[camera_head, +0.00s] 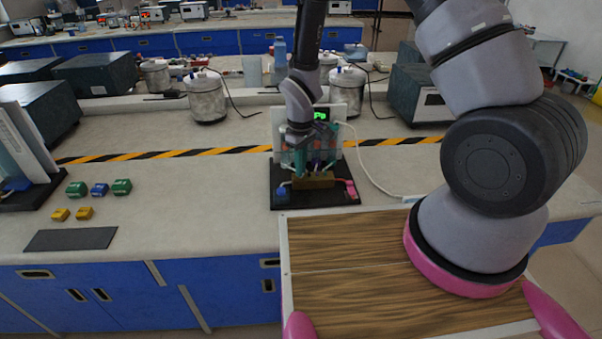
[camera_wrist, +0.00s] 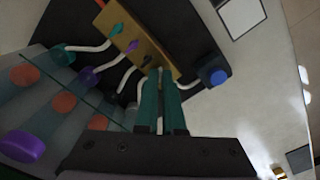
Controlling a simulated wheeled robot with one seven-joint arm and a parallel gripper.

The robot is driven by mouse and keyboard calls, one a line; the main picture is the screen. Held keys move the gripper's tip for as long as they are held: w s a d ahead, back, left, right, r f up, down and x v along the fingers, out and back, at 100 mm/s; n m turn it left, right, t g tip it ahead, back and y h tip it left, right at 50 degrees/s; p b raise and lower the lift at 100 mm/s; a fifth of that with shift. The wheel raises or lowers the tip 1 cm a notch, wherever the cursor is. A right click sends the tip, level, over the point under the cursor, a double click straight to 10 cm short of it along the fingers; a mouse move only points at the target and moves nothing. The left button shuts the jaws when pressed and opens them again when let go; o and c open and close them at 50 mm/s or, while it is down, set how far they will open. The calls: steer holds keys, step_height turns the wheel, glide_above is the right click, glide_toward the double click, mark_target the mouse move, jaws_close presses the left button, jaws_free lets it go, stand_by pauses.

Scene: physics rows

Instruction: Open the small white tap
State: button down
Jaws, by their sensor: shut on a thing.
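A brass block (camera_wrist: 150,42) on a black stand carries a row of small taps. In the wrist view a green tap (camera_wrist: 117,29) and a purple tap (camera_wrist: 132,45) show along it. My gripper (camera_wrist: 160,74) has its two long teal fingers at the block, shut on the small white tap (camera_wrist: 160,70). Only a sliver of this tap shows between the fingertips; its turn angle cannot be told. In the head view my gripper (camera_head: 300,168) comes down from above in front of the apparatus, and the brass block (camera_head: 316,181) shows low on the stand.
A blue knob (camera_wrist: 214,76) sits at one end of the block, with white tubes and coloured-capped vessels close by. In the head view a pink knob (camera_head: 350,188) is at the right end. A green-digit display (camera_head: 321,115) stands behind.

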steer(key=n, duration=0.4)
steer(key=shift+n, duration=1.8)
steer(key=c, duration=1.3)
jaws_free()
steer(key=shift+n, duration=0.7)
steer(key=shift+c, duration=0.2)
steer(key=shift+r, duration=3.5)
